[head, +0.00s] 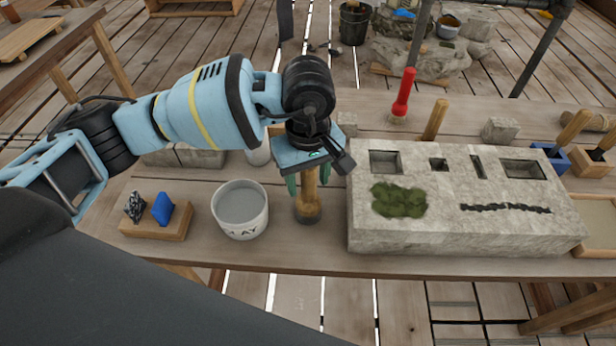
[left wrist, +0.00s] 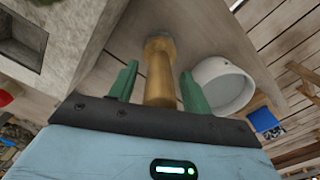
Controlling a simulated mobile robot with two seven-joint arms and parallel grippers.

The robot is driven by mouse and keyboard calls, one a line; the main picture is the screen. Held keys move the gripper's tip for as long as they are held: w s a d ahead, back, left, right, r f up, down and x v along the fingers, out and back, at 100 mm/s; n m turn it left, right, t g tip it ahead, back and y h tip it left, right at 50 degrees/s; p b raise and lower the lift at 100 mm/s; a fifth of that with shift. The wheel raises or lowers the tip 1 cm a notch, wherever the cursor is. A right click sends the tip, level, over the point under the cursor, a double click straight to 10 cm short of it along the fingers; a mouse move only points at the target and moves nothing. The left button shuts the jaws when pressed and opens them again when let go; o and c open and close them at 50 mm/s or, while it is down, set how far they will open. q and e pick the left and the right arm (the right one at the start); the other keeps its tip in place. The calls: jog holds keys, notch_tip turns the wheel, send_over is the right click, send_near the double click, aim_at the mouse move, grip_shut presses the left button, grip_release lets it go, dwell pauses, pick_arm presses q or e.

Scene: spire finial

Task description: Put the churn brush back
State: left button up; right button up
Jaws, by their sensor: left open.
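A wooden-handled brush (head: 308,205), which looks like the churn brush, stands upright on the table with its dark end down. It is between the white clay cup (head: 240,212) and the grey stone block (head: 450,235). My left gripper (head: 308,180) is over it from above, with its green fingers on either side of the wooden handle. In the left wrist view the handle (left wrist: 160,78) stands between the open fingers (left wrist: 159,68), with gaps visible at both sides. The handle's upper end is hidden by the gripper in the head view. My right gripper is out of view.
A wooden holder (head: 165,232) with a blue and a dark piece stands left of the cup. The stone block has several recesses and a moss patch (head: 398,200). A red-handled tool (head: 403,95) stands behind it. The table's front edge is close to the brush.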

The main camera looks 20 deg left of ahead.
pick_arm(q)
notch_tip(320, 180, up, 10)
jog(key=shift+r+b, duration=0.15)
jog(key=shift+b, duration=0.15)
jog(key=shift+r, duration=0.75)
